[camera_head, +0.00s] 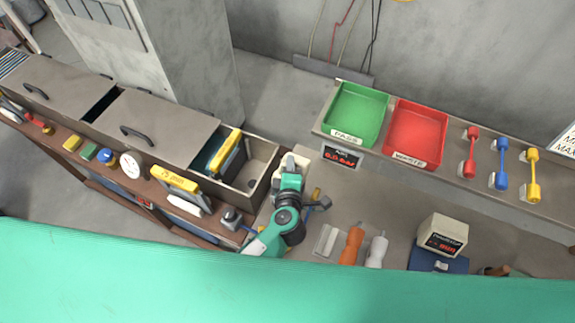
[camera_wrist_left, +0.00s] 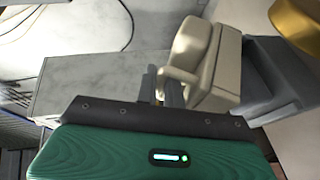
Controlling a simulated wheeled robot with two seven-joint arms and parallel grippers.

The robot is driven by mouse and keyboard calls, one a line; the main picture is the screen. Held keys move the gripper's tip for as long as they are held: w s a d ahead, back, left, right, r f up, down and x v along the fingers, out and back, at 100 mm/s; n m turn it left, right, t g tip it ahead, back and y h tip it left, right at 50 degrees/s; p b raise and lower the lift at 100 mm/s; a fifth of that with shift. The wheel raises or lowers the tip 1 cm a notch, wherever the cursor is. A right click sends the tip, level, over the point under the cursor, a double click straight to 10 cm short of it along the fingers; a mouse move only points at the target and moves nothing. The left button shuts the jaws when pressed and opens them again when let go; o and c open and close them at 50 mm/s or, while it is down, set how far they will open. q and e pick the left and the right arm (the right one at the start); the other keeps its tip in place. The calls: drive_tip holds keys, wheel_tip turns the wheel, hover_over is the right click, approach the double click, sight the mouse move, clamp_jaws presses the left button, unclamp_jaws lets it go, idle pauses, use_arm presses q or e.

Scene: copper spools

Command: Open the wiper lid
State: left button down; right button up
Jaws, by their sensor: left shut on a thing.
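A cream wiper box (camera_head: 296,160) stands at the left end of the grey bench, and my left gripper (camera_head: 289,180) is at it, partly covering it from above. In the left wrist view the cream box (camera_wrist_left: 210,62) shows a rounded lid part (camera_wrist_left: 192,42) and a small loop-like handle. My left gripper's dark fingers (camera_wrist_left: 166,86) are shut on that cream handle. How far the lid is raised I cannot tell. My right gripper is not in view.
Left of the box is an open metal bin (camera_head: 262,165) with a yellow-edged item. A green tray (camera_head: 357,115) and a red tray (camera_head: 417,133) stand at the back. An orange bottle (camera_head: 351,246) and a white bottle (camera_head: 377,251) are right of my arm.

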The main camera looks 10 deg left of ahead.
use_arm(q)
drive_tip(key=shift+w+r+g+p, duration=0.15)
drive_tip(key=shift+w+g+p, duration=0.1)
drive_tip(key=shift+g+p, duration=0.05)
drive_tip(key=c, duration=1.8)
unclamp_jaws()
drive_tip(key=shift+s+d, duration=0.1)
drive_tip(key=shift+s, duration=0.4)
drive_tip(key=b+v, duration=0.4)
drive_tip(key=v, duration=0.9)
drive_tip(key=shift+w+r, duration=0.1)
drive_tip(key=shift+r, duration=0.05)
